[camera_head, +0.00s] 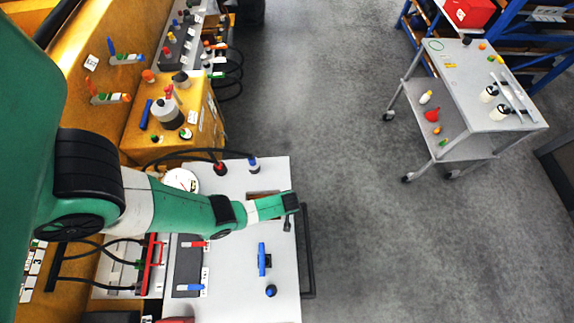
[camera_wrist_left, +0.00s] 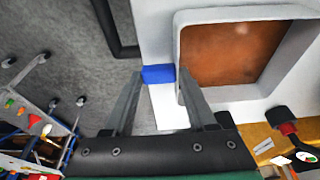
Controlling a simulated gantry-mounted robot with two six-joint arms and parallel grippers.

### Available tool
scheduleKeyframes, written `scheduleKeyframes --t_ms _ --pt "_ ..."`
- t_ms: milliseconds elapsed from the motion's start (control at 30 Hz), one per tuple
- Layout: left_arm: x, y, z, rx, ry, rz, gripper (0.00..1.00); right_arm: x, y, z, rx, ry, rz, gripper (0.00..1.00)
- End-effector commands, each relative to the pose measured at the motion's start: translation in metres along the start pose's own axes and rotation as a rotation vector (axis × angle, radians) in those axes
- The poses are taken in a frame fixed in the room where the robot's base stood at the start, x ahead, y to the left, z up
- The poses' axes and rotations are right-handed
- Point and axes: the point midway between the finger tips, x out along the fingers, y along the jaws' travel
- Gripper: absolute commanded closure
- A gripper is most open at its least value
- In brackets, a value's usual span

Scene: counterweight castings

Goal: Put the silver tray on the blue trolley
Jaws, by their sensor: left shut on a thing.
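The silver tray (camera_wrist_left: 246,12), a grey-rimmed square pan with a rust-brown floor, fills the upper right of the left wrist view. In the head view only its brown floor (camera_head: 262,194) shows, largely behind my left arm, on the white worktop. My left gripper (camera_wrist_left: 160,74) is shut on a small blue block (camera_wrist_left: 158,74) beside the tray's rim; whether the block is fixed to the tray is unclear. The head view shows this gripper (camera_head: 287,224) at the worktop's right edge. A trolley (camera_head: 466,83) with a grey top stands at upper right. My right gripper is out of view.
Bottles (camera_head: 488,93) and small coloured parts occupy the trolley top. A blue-framed rack (camera_head: 545,38) with a red box (camera_head: 470,12) stands behind it. A black rail (camera_head: 308,250) runs along the worktop's right side. Open grey floor (camera_head: 345,150) lies between worktop and trolley.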

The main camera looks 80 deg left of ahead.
Motion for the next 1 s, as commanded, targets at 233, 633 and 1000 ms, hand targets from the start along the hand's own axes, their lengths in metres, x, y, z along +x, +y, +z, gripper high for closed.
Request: scheduleKeyframes --t_ms 233,633,1000 --pt "0.002 0.000 0.001 0.000 0.000 0.000 0.13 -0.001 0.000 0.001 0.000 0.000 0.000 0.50" --pt "-0.009 0.000 -0.002 0.000 0.000 0.000 0.13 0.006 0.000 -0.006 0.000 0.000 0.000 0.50" --pt "-0.054 0.009 -0.004 0.025 0.000 0.007 0.13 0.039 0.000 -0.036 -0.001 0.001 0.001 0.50"
